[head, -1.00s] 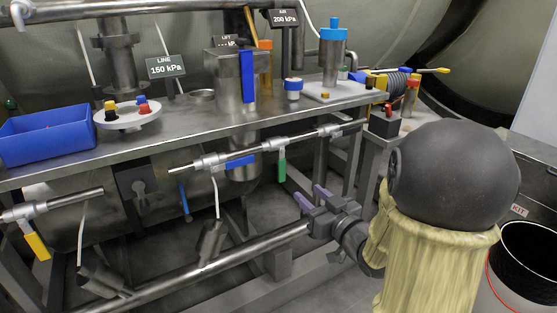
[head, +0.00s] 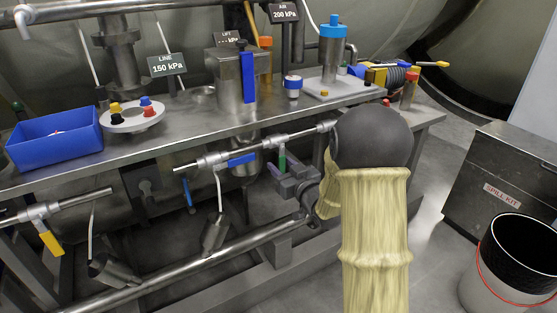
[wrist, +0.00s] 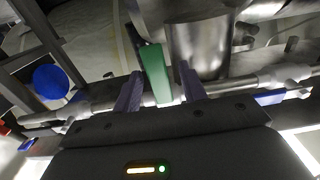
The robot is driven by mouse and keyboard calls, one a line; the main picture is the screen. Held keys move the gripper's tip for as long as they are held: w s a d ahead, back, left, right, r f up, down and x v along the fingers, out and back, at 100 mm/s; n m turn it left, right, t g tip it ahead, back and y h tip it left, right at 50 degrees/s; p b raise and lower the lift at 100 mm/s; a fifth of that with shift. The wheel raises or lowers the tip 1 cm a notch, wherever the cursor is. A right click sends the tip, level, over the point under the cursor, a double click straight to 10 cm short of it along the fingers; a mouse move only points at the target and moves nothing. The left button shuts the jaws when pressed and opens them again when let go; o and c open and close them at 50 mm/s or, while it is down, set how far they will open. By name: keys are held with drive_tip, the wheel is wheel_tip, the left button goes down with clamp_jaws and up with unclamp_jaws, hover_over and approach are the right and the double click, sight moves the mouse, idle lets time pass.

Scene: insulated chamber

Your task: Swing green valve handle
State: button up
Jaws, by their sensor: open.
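The green valve handle (head: 282,159) hangs down from the horizontal pipe (head: 255,147) below the bench top. In the head view its lower part is hidden behind my fingers. My gripper (head: 277,168) is at the handle with its purple fingers spread. In the wrist view the green handle (wrist: 155,73) stands between the two open fingers (wrist: 160,80), closer to the left one.
A blue handle (head: 242,159) sits on the same pipe, left of the green one. A steel vessel (wrist: 200,48) is close behind my fingers. A lower pipe (head: 230,243) runs below. A spill kit box (head: 500,185) and a bin (head: 505,285) stand at right.

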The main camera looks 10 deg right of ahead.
drive_tip(key=shift+x, duration=1.25)
clamp_jaws()
